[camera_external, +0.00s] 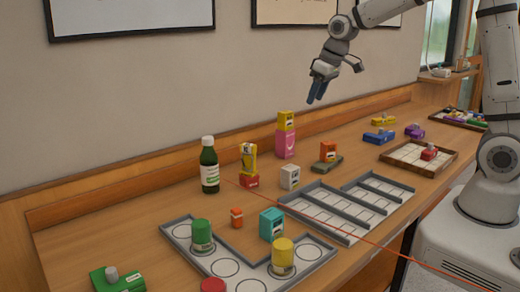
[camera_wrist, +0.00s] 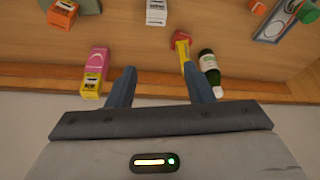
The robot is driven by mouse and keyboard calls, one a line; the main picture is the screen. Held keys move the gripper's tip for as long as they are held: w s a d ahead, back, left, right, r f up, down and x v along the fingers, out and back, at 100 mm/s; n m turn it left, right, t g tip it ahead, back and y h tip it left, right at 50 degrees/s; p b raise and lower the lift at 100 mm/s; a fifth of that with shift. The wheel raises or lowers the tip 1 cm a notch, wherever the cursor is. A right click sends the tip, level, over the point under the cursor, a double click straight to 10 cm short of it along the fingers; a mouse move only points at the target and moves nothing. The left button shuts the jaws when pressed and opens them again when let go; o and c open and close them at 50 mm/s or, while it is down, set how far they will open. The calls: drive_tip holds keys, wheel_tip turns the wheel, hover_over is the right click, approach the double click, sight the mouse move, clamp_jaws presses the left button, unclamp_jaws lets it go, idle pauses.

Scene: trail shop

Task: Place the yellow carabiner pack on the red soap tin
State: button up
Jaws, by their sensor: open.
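The yellow carabiner pack (camera_external: 248,158) stands upright on the small red soap tin (camera_external: 250,181), beside the dark green bottle on the table. In the wrist view the yellow pack (camera_wrist: 185,51) and the red tin (camera_wrist: 180,37) appear together by the right finger, next to the bottle. The exact contact between pack and tin is too small to tell. My gripper (camera_external: 317,92) is raised above the table near the wall, to the right of the pack. Its two fingers (camera_wrist: 161,82) are apart, with nothing between them.
A dark green bottle (camera_external: 209,167) stands left of the pack. A pink box (camera_external: 285,144) with a yellow box (camera_external: 286,120) on top stands to the right. A white box (camera_external: 290,177), an orange item (camera_external: 236,217) and grey divided trays (camera_external: 330,222) lie toward the front.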

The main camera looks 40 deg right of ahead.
drive_tip(key=s+d+m, duration=0.1)
drive_tip(key=s+d, duration=0.3)
drive_tip(key=s, duration=0.9)
drive_tip(key=s+d+m+h, duration=0.1)
drive_tip(key=s+d, duration=0.3)
drive_tip(key=s, duration=0.9)
drive_tip(key=shift+s+d+r+m+g, duration=0.15)
drive_tip(key=shift+s+d+m+g, duration=0.15)
drive_tip(key=shift+s+d+m, duration=0.1)
